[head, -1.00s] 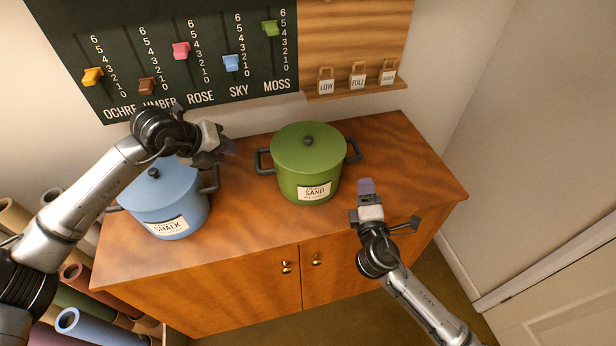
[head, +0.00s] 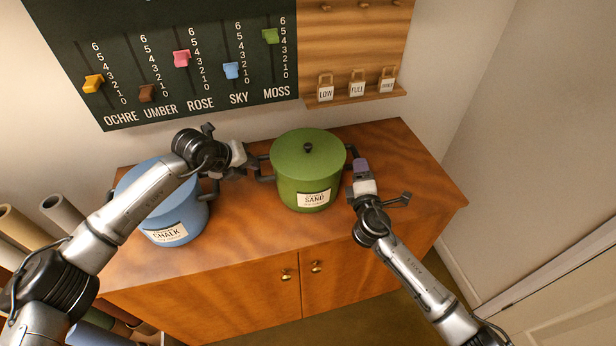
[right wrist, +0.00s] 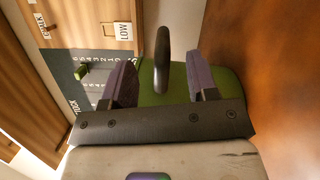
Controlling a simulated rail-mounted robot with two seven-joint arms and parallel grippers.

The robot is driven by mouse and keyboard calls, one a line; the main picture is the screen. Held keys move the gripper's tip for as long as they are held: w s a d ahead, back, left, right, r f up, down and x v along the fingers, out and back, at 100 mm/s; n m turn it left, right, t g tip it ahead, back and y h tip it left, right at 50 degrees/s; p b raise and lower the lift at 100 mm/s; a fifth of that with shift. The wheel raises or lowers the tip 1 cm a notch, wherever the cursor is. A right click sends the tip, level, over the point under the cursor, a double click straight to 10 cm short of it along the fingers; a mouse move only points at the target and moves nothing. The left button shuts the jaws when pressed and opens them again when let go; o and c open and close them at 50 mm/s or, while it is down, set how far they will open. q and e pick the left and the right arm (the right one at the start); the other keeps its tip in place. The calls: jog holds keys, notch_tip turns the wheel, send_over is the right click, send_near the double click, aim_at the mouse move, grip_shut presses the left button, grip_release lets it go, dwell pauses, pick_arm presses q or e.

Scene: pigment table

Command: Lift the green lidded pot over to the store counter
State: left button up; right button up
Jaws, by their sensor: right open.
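The green lidded pot (head: 308,165), labelled SAND, stands upright on the wooden cabinet top (head: 415,185). It has a dark handle on each side and a dark lid knob. My left gripper (head: 251,163) is at the pot's left handle; whether its jaws are open is too small to tell. My right gripper (head: 359,163) is at the right handle. In the right wrist view, its open fingers (right wrist: 160,78) stand on either side of the dark handle (right wrist: 162,50), with the green pot body (right wrist: 228,82) behind. The store counter cannot be made out.
A blue pot (head: 172,220), labelled CHALK, stands left of the green pot, partly under my left arm. A slider board (head: 170,60) and a shelf of small tags (head: 357,97) are on the wall behind. Paper rolls (head: 25,228) stand at the left. The cabinet's right end is clear.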

pick_arm(q)
jog(key=shift+x, duration=2.55)
pick_arm(e)
jog(key=shift+w+r, duration=0.1)
jog(key=shift+w, duration=2.45)
jog(key=shift+a, duration=0.1)
pick_arm(q)
jog(key=shift+c, duration=0.4)
pick_arm(e)
jog(key=shift+c, duration=0.5)
pick_arm(q)
jog(key=c, duration=0.4)
pick_arm(e)
jog(key=c, duration=0.4)
pick_arm(q)
grip_shut()
pick_arm(e)
grip_shut()
pick_arm(q)
jog(key=shift+r, duration=0.15)
pick_arm(e)
jog(key=shift+r, duration=0.15)
